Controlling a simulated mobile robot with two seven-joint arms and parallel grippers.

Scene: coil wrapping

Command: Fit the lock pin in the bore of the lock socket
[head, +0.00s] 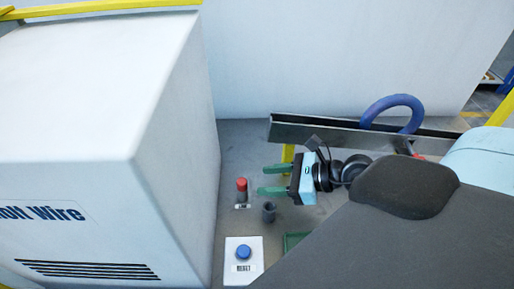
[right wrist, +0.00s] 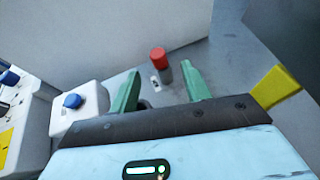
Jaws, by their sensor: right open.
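The lock pin, with a red top (head: 242,186) and a grey lower part, stands upright near the white cabinet. It also shows beyond the fingers in the right wrist view (right wrist: 159,57). A dark grey upright cylinder with a dark open top, which looks like the lock socket (head: 269,213), stands to its lower right in the head view. My right gripper (head: 262,180) is open and empty, its green fingers pointing left towards the pin, apart from it. My left gripper is not in view.
A white box with a blue reset button (head: 243,252) stands near the socket. The large white cabinet (head: 80,110) fills the left. A dark metal rail (head: 320,132) runs behind my right gripper, with a blue ring (head: 392,101) at it. A green item (head: 296,240) is partly hidden.

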